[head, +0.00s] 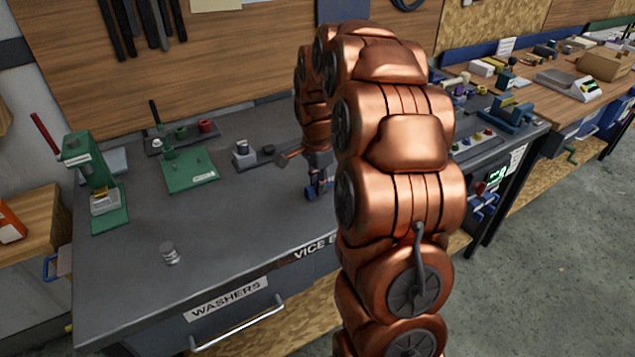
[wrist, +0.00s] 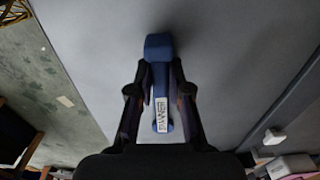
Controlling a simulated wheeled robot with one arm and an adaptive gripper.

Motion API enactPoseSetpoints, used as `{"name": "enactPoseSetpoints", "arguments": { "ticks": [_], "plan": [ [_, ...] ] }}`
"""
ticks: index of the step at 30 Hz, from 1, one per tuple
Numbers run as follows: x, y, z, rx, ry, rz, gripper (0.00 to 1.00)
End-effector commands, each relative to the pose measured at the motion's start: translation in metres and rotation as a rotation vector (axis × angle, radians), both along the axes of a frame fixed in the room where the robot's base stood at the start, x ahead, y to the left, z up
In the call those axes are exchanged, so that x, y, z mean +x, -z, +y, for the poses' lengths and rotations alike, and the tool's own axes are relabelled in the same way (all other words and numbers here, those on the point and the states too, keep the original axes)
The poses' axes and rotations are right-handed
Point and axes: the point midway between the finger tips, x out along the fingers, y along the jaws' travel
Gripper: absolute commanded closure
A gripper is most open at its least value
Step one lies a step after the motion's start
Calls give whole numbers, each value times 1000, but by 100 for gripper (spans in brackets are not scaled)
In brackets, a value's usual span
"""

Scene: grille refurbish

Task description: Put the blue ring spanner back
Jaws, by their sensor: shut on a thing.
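The blue ring spanner (wrist: 160,80) is between the two dark fingers of my gripper (wrist: 160,88) in the wrist view. It has a blocky blue head at the far end and a white label, partly legible as SPANNER, near my palm. No ring opening can be made out. I cannot tell whether the spanner touches the bench.
A green press (head: 85,180) and a green plate fixture (head: 190,172) stand on the left. A small metal cylinder (head: 170,253) stands near the front, above a drawer labelled WASHERS (head: 226,300). A small tray of coloured parts (head: 475,140) lies right of my arm.

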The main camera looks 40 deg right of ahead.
Motion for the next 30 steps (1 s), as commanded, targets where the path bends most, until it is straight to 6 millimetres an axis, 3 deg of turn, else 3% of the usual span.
{"name": "enactPoseSetpoints", "arguments": {
  "ticks": [29,30],
  "plan": [
    [0,5,0,0,0,0,100],
    [0,4,0,0,0,0,80]
  ]
}}
